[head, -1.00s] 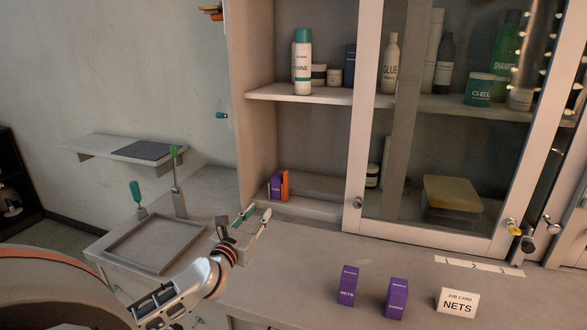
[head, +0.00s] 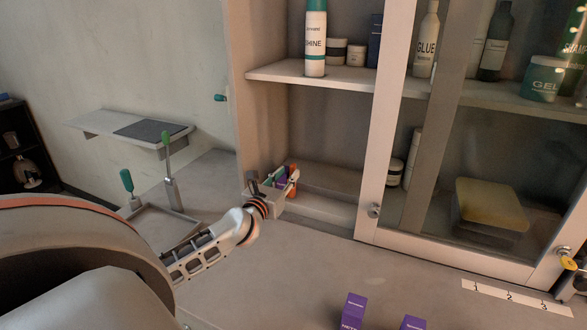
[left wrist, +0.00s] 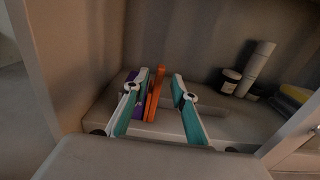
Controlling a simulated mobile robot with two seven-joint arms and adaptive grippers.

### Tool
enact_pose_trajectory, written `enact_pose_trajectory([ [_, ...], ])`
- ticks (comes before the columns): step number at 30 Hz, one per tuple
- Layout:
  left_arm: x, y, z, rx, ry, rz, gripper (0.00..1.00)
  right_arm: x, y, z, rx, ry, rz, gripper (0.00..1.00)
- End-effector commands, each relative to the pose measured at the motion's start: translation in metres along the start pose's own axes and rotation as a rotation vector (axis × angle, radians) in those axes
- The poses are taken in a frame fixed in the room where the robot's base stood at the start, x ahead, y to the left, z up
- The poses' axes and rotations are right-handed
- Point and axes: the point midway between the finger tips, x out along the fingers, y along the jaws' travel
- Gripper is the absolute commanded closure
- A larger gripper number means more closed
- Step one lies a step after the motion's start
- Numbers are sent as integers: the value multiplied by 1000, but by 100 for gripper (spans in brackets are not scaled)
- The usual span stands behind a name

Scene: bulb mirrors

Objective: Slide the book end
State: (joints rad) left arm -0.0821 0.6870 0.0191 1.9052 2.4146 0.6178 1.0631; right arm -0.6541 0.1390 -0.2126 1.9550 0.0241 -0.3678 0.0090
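An orange upright piece (left wrist: 154,92), seemingly the book end, stands on the cabinet's bottom shelf (left wrist: 215,118) beside a purple box (left wrist: 133,78). In the head view the orange piece (head: 293,170) is mostly hidden by my gripper. My left gripper (head: 280,183) reaches into the left end of the bottom shelf. In the left wrist view its two teal-and-white fingers (left wrist: 157,95) are spread. The left finger overlaps the purple box and comes close to the orange piece; the right finger stands apart on its right. Contact cannot be told. My right gripper is not in view.
A sliding glass door (head: 388,130) covers the right of the cabinet. Behind it are jars (head: 394,172) and a yellow-lidded box (head: 490,205). Bottles stand on the upper shelf (head: 330,78). Purple boxes (head: 352,311) stand on the counter.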

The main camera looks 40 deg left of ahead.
Motion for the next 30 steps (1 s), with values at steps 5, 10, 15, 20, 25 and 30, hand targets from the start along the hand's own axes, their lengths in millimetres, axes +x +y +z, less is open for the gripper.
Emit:
enact_pose_trajectory([
  [5,26,0,0,-1,-1,1,74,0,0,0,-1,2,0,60],
  [10,41,0,0,-1,-1,0,74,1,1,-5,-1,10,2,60],
  [15,45,0,0,0,0,0,74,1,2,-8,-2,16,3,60],
  [20,45,0,0,0,0,-1,74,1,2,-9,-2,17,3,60],
  [25,45,0,0,0,0,0,100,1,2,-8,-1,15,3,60],
  [30,45,0,0,0,0,0,100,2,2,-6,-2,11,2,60],
])
